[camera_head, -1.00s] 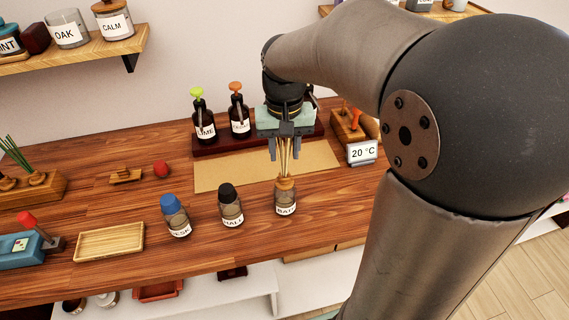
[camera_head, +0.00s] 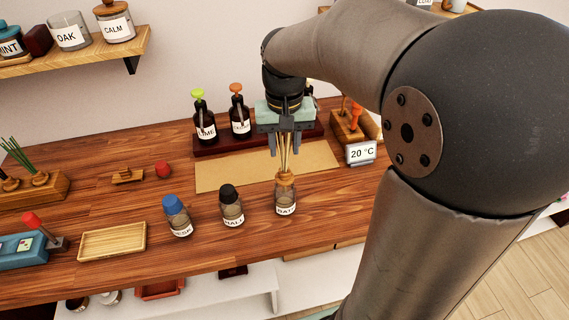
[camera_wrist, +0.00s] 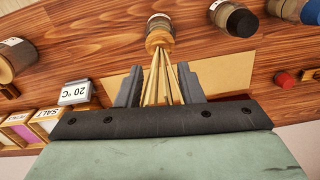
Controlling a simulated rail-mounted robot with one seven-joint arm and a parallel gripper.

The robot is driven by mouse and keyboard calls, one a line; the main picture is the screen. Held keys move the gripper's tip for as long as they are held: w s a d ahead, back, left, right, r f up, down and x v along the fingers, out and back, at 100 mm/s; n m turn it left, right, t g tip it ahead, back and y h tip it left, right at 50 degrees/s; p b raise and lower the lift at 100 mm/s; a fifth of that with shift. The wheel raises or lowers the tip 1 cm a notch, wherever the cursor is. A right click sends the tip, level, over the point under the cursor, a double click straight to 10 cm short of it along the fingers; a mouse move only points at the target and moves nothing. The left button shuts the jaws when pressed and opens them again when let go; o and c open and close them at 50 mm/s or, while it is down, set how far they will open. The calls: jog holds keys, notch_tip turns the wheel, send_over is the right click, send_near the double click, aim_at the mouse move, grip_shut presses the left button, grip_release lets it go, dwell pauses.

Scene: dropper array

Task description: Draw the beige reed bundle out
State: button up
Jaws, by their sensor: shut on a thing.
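The beige reed bundle (camera_head: 285,163) is a fan of thin sticks rising from a wooden collar (camera_head: 285,179) at the mouth of a clear labelled bottle (camera_head: 286,201). The bottle stands upright on the counter. My gripper (camera_head: 285,151) points down above it, shut on the upper reeds. In the wrist view the reeds (camera_wrist: 162,82) run between my two grey fingers (camera_wrist: 157,73) to the collar (camera_wrist: 160,38). The lower reed ends are hidden; I cannot tell how deep they sit.
A black-capped bottle (camera_head: 231,207) and a blue-capped bottle (camera_head: 177,217) stand to the left. Pump bottles (camera_head: 204,121) and a temperature display (camera_head: 361,153) stand behind. A tan mat (camera_head: 222,173) lies bare. A wooden tray (camera_head: 112,241) sits empty at front left.

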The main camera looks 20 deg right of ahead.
jog(key=shift+r+p, duration=2.7)
jog(key=shift+r, duration=1.05)
